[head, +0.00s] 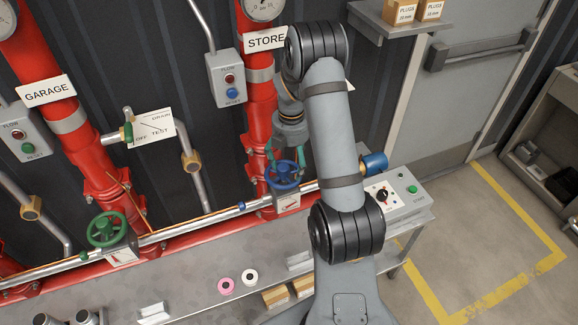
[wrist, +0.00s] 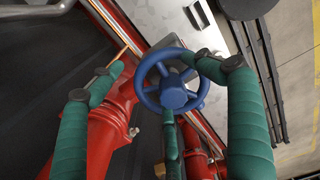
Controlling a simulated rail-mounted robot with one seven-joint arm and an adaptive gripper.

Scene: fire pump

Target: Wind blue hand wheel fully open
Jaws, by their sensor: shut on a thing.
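The blue hand wheel (head: 284,174) sits on the red STORE pipe, right of centre in the head view. In the wrist view the wheel (wrist: 171,80) shows face-on, with its spokes and hub clear. My gripper (head: 288,155) is over the wheel from above, partly covered by my arm. In the wrist view its green fingers (wrist: 157,63) stand around the wheel. The right fingertip lies at the rim, another finger shows below the hub, and the left fingertip looks slightly off the rim. My gripper is shut on the wheel. How far the valve is open cannot be told.
A green hand wheel (head: 107,230) is on the GARAGE pipe (head: 100,180) to the left. A FLOW/RESET box (head: 227,79) hangs beside the STORE pipe. A control box (head: 396,198) stands to the right. Pink and white rolls (head: 225,286) lie on the grey bench.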

